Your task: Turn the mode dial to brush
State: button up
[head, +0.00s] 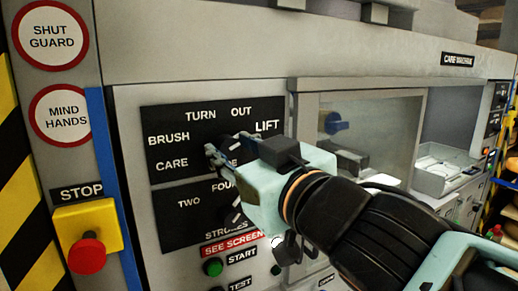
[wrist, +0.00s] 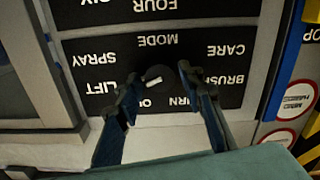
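The mode dial (wrist: 160,73) is a round black knob with a short white mark, on a black plate (wrist: 82,67) lettered CARE, BRUSH, TURN, OUT, LIFT and SPRAY. In the wrist view the panel is upside down, and the mark seems to slant toward the LIFT side. My gripper (wrist: 158,80) is open, with one finger on each side of the dial and a gap to each. In the head view my gripper (head: 224,155) is at the plate and covers part of the dial (head: 232,146) and SPRAY. BRUSH is at the plate's left.
A strokes dial (head: 233,213) sits just below on a second black plate. A green START button (head: 212,267) is lower down. A red stop button (head: 86,254) on a yellow box is at the left. A glass window (head: 370,130) is at the right.

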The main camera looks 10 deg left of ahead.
jog(key=c, duration=0.8)
jog(key=shift+n, duration=0.3)
